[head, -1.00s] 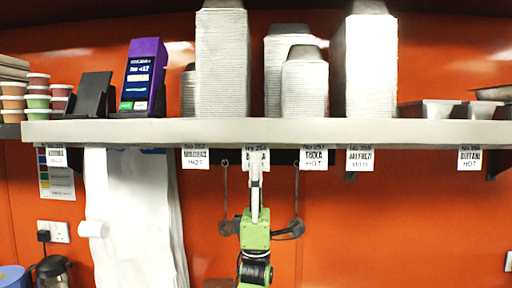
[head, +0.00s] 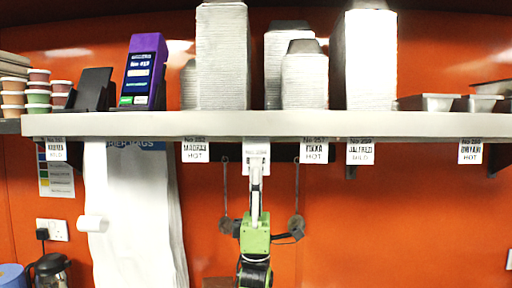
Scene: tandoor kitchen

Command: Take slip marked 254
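The slip marked 254 (head: 256,147) is a white paper slip in the middle of the row under the shelf edge. It hangs lower than the slips beside it, and its lower print is hidden behind my gripper. My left gripper (head: 256,168) comes up from below on a green and black arm. Its narrow pale fingers overlap the slip's middle and appear shut on it. My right gripper is not in view.
Other slips hang along the shelf (head: 350,124), including the 252 slip (head: 195,152), the 257 slip (head: 314,151) and the 259 slip (head: 360,152). Two dark hanging utensils (head: 296,222) flank my arm. White bags (head: 140,220) hang at left.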

